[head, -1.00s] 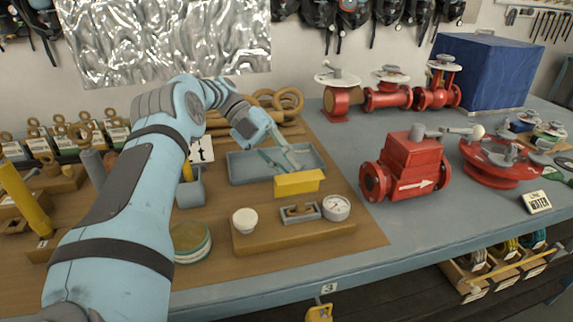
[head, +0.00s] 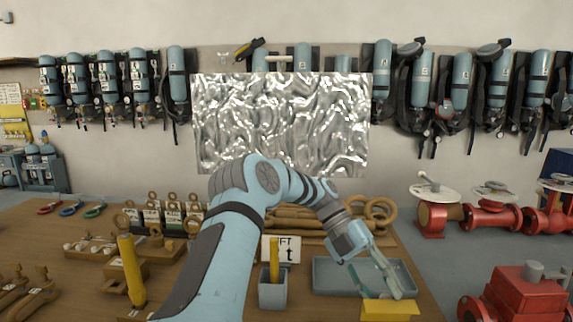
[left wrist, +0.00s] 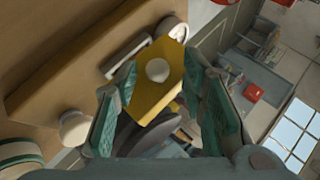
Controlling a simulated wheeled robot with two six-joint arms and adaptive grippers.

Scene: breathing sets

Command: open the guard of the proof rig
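The yellow guard (head: 390,311) of the proof rig shows at the bottom edge of the head view. In the left wrist view the guard (left wrist: 150,98) has a round pale spot on it and lies ahead of and between my fingers. My left gripper (head: 382,283) points down at it with its fingers spread; in the left wrist view the gripper (left wrist: 160,85) is open. I cannot tell whether a finger touches the guard. The rig's wooden base (left wrist: 60,60), white knob (left wrist: 75,128) and gauge (left wrist: 172,28) show only in the wrist view. My right gripper is out of view.
A grey tray (head: 325,275) lies behind the guard. A grey cup (head: 273,293) with a yellow stick stands left of it. Red valves (head: 530,295) stand to the right. Wooden rings (head: 372,215) lie behind the tray.

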